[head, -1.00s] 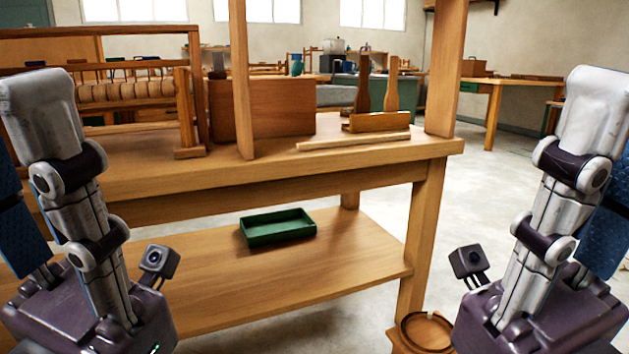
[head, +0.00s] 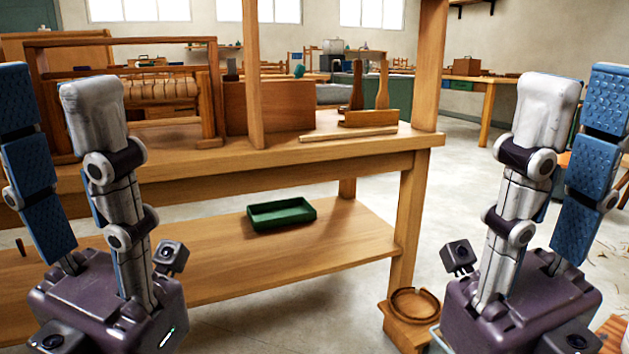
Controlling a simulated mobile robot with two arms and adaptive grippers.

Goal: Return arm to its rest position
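My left gripper (head: 55,85) stands at the left of the head view with its fingers pointing up. Its white-backed finger and blue padded finger are apart, with nothing held between them. My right gripper (head: 580,90) stands at the right, also pointing up. Its fingers are apart and empty. Both grippers are in front of the wooden workbench (head: 300,160), and I see neither of them touching it.
A green tray (head: 282,213) lies on the bench's lower shelf (head: 340,245). A wooden mallet-like tool (head: 382,88) and a wooden bar (head: 348,134) are on the top. A low wooden stand with a round ring (head: 412,306) is by the bench leg.

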